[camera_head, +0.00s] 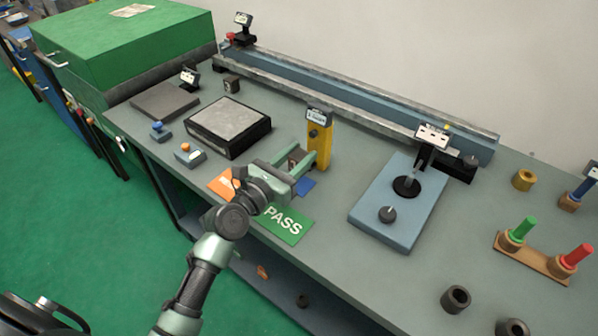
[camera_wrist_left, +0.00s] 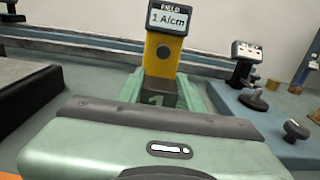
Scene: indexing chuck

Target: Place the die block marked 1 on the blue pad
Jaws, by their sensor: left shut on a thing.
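My left gripper (camera_head: 301,160) is shut on a dark die block (camera_head: 295,157), which sits between its two pale green fingers. In the left wrist view the block (camera_wrist_left: 158,99) shows a pale 1 on its face. The blue pad (camera_head: 307,186) lies on the bench just right of and below the gripper, partly hidden by it. I cannot tell whether the block touches the bench. My right gripper is not in view.
A yellow post with a display (camera_head: 319,142) stands right behind the held block. A green PASS card (camera_head: 285,225) and an orange card (camera_head: 222,184) lie near the front edge. A blue fixture (camera_head: 398,205) stands to the right. Another small dark block (camera_head: 231,84) stands at the back left.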

